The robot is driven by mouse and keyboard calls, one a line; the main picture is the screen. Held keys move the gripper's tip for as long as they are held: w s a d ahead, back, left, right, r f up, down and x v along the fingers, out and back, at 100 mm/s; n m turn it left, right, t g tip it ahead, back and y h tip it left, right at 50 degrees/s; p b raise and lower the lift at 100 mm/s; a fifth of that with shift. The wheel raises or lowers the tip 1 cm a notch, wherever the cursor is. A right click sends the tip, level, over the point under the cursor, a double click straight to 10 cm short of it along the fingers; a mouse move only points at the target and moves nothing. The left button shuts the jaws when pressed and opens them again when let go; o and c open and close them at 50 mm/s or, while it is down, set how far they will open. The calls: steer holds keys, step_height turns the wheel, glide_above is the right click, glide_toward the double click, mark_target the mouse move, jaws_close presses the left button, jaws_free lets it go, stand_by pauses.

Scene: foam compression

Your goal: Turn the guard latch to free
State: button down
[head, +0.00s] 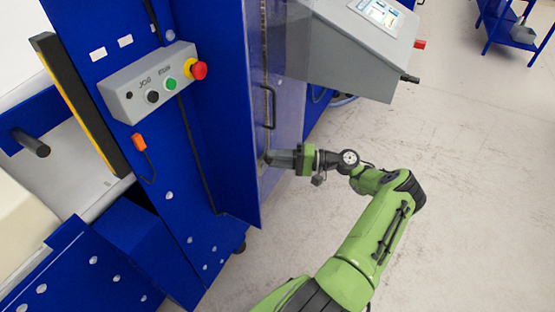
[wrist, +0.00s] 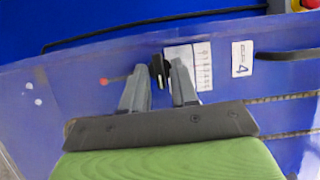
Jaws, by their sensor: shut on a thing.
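The guard latch shows in the wrist view as a small black knob (wrist: 157,70) on the clear guard door, beside a white label. My gripper (wrist: 158,82) has its two grey fingers on either side of the knob and is shut on it. In the head view my gripper (head: 272,158) reaches the guard door (head: 288,125) from the right, below the door's black handle (head: 268,107). The fingers hide the latch there. I cannot tell the latch's exact angle.
A grey control box (head: 150,85) with a red stop button is on the blue frame at left. A grey screen panel (head: 360,45) juts out above my arm. A blue shelf (head: 510,25) stands far right. The floor (head: 470,180) at right is clear.

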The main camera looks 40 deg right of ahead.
stand_by(0.4)
steer(key=c, duration=1.2)
jaws_free()
steer(key=b+v, duration=0.1)
steer(key=v, duration=1.4)
steer(key=shift+s+d+b, duration=0.25)
steer(key=shift+d+b, duration=0.05)
steer(key=shift+b, duration=0.05)
steer(key=shift+f, duration=0.1)
